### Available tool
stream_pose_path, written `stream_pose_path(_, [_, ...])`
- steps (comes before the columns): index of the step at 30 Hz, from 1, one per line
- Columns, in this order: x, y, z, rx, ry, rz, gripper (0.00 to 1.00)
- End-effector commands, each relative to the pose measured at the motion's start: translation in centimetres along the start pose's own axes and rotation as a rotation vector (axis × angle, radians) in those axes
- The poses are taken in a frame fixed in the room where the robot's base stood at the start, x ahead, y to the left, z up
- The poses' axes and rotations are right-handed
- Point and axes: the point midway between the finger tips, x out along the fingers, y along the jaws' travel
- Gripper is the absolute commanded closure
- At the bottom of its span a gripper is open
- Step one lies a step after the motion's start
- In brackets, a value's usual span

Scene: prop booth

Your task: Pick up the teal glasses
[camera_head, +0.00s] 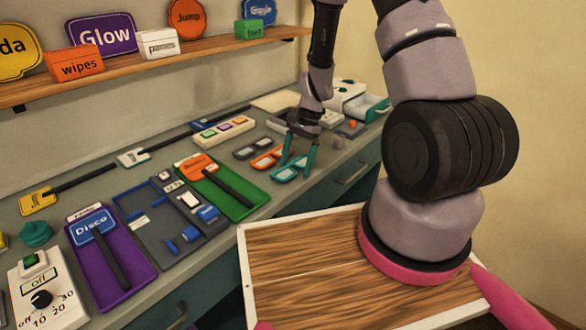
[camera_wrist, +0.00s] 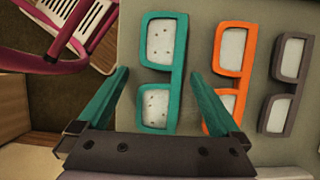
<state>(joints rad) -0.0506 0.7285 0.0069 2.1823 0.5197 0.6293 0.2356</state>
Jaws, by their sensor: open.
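The teal glasses (camera_head: 289,168) lie flat on the grey counter near its front edge, nearest the front of several glasses in a row. In the wrist view the teal glasses (camera_wrist: 161,72) stand upright in the picture, their lower lens between and just beyond my fingertips. My gripper (camera_head: 298,155) is open, its teal fingers apart and pointing down over the glasses. In the wrist view the fingers of my gripper (camera_wrist: 160,80) are empty and on either side of the teal frame; contact cannot be told.
Orange glasses (camera_wrist: 227,70) lie close beside the teal pair, near the right finger. Dark grey glasses (camera_wrist: 286,75) lie farther right. A green tray (camera_head: 232,196) and a button strip (camera_head: 223,130) are on the counter. A drawer unit (camera_head: 350,97) stands behind.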

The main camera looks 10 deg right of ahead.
Motion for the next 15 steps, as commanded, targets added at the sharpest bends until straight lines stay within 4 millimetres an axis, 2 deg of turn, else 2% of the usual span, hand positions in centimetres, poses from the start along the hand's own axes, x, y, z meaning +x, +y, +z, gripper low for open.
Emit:
stream_pose_path(3, [-0.04, 0.0, 0.0, 0.0, 0.0, 0.0, 0.0])
stream_pose_path(4, [-0.04, -0.01, 0.0, 0.0, 0.0, 0.0, 0.04])
stream_pose_path(8, [-0.05, -0.01, 0.0, 0.0, 0.0, 0.0, 0.54])
stream_pose_path(9, [-0.05, -0.01, 0.0, 0.0, 0.0, 0.0, 0.69])
stream_pose_path(10, [-0.06, -0.01, 0.0, 0.0, 0.0, 0.0, 0.8])
stream_pose_path(11, [-0.06, -0.01, 0.0, 0.0, 0.0, 0.0, 0.88])
stream_pose_path(15, [-0.07, -0.01, 0.01, 0.0, 0.0, 0.0, 0.88])
